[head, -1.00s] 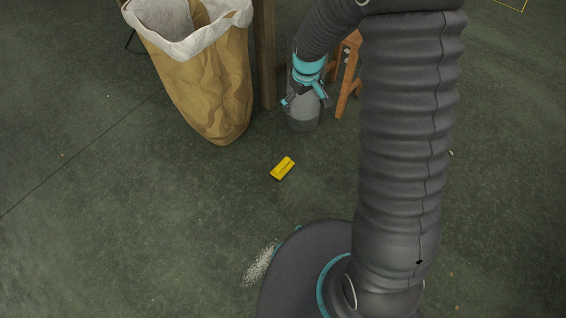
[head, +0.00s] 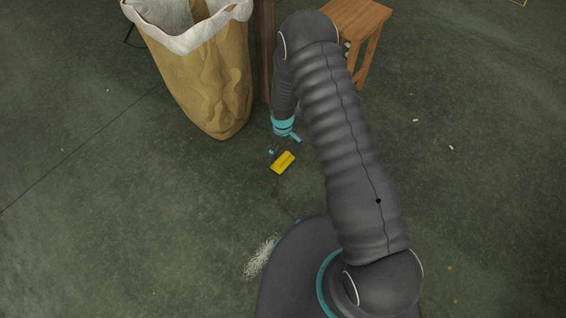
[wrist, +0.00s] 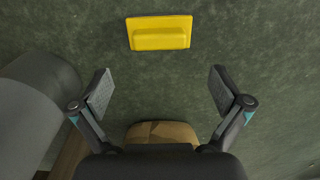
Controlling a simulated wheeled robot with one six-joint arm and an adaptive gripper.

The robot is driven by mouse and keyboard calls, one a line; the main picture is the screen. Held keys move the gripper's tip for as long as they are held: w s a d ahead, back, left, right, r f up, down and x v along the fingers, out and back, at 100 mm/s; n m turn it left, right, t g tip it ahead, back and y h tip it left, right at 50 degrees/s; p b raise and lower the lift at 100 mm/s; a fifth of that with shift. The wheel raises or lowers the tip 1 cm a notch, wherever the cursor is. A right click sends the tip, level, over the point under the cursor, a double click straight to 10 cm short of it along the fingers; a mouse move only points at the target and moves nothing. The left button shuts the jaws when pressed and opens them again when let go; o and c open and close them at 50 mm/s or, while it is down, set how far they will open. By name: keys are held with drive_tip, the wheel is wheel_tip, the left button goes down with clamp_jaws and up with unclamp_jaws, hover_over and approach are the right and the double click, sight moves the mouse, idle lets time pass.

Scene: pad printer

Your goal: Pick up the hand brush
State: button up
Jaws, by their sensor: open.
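The hand brush, a small yellow block with a raised bar along it (head: 283,162), lies on the green floor. In the wrist view the hand brush (wrist: 159,33) shows at the top centre, its long side running across the picture. My gripper (head: 285,146) is low, just behind the brush in the head view. In the wrist view my gripper (wrist: 162,88) is open and empty, its two fingers wide apart. The brush is beyond the fingertips, not between them, and looks narrower than the gap.
A tall tan sack with a white rim (head: 205,85) stands at the upper left, beside a wooden post (head: 264,60). A grey cylinder (wrist: 30,110) is close left in the wrist view. A wooden stool (head: 358,22) stands behind my arm. Pale granules (head: 261,257) lie near my base.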

sight(283, 158)
drive_tip(key=shift+f, duration=4.8)
drive_tip(key=c, duration=1.2)
drive_tip(key=shift+o, duration=0.2)
drive_tip(key=shift+r, duration=0.1)
drive_tip(key=shift+w+r, duration=0.1)
drive_tip(key=shift+r, duration=0.4)
drive_tip(key=r, duration=0.2)
drive_tip(key=d+r, duration=0.1)
drive_tip(key=shift+s+r, duration=0.35)
drive_tip(key=shift+r, duration=0.05)
drive_tip(key=s+d+r, duration=0.5)
drive_tip(key=d+r, duration=0.1)
drive_tip(key=d, duration=0.3)
drive_tip(key=shift+s, duration=0.4)
